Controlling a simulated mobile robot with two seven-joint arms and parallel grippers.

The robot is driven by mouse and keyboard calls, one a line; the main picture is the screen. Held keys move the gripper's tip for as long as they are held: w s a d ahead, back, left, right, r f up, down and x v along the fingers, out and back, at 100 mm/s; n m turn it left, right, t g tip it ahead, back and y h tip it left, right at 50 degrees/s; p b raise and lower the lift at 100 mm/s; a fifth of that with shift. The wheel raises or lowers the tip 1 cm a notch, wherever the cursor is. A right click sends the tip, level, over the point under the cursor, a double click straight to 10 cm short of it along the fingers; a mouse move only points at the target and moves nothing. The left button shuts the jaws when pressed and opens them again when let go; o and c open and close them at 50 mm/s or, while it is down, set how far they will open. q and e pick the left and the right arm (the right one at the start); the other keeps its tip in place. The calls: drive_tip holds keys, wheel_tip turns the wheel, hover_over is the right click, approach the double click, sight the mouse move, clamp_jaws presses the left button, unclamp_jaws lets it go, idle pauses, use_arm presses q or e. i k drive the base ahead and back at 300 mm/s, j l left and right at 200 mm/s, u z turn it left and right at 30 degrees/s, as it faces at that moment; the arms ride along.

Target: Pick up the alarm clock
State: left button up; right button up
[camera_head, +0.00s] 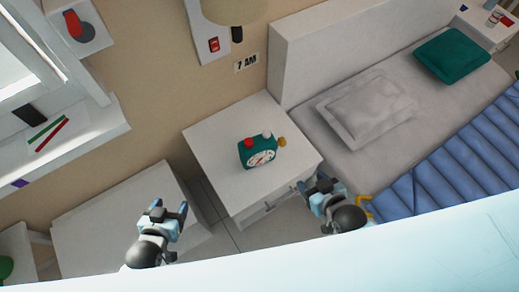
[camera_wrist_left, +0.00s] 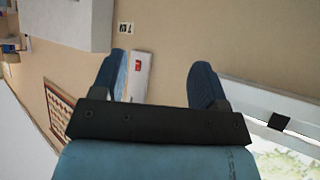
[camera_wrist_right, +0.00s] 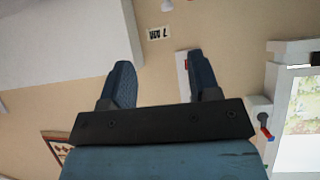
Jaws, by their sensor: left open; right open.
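The alarm clock (camera_head: 258,151) is teal with a white face and a red part on top. It stands on the white nightstand (camera_head: 218,138), in the head view only. My left gripper (camera_head: 170,208) is open and empty, to the left of the nightstand and apart from the clock. It shows in the left wrist view (camera_wrist_left: 160,82) with its two fingers spread. My right gripper (camera_head: 322,186) is open and empty by the nightstand's front right corner.
A bed with a grey pillow (camera_head: 366,108), a green pillow (camera_head: 451,54) and a blue blanket (camera_head: 445,165) lies right of the nightstand. A low white unit (camera_head: 110,222) stands at the left. A wall panel with a red switch (camera_head: 214,45) is behind. The nightstand top around the clock is mostly clear.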

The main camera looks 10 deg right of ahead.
sight(267, 150)
drive_tip(key=k+j, duration=0.1)
drive_tip(key=j, duration=0.3)
drive_tip(key=k+j, duration=0.1)
drive_tip(key=j, duration=0.3)
drive_tip(key=k+j, duration=0.1)
drive_tip(key=j, duration=0.3)
drive_tip(key=k+j, duration=0.1)
drive_tip(key=j, duration=0.3)
drive_tip(key=k+j, duration=0.1)
drive_tip(key=j, duration=0.3)
